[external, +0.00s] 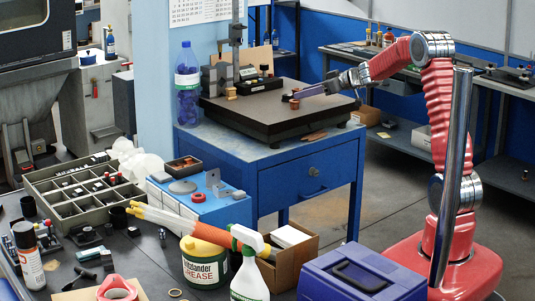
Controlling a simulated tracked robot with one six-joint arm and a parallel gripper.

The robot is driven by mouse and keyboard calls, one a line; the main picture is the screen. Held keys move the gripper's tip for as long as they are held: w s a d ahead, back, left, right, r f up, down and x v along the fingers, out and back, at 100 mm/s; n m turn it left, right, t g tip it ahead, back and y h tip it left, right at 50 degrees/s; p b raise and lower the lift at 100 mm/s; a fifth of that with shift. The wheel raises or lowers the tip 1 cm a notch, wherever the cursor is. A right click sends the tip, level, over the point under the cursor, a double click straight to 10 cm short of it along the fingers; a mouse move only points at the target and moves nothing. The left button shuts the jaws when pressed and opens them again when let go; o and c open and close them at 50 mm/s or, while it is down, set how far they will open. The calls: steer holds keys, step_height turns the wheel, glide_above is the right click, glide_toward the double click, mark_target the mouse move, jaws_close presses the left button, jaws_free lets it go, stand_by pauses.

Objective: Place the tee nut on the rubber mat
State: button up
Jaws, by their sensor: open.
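My gripper (346,80) is open at the end of the red arm, above the right part of a dark flat plate (255,117) on a blue cabinet. A small dark and copper-coloured piece (293,101) is by the bar's left end. I cannot make out which small piece is the tee nut. No rubber mat is clearly recognisable; a thin brown piece (313,137) lies near the plate's front edge.
A blue bottle (188,85) stands left of the plate. The plate's front middle is clear. A cluttered bench with a divided tray (62,207) is in front.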

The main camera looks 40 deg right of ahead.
mark_target(292, 96)
steer(key=shift+x, duration=2.6)
steer(key=shift+c, duration=0.3)
jaws_close()
steer(key=shift+r, duration=0.1)
step_height(292, 96, up, 10)
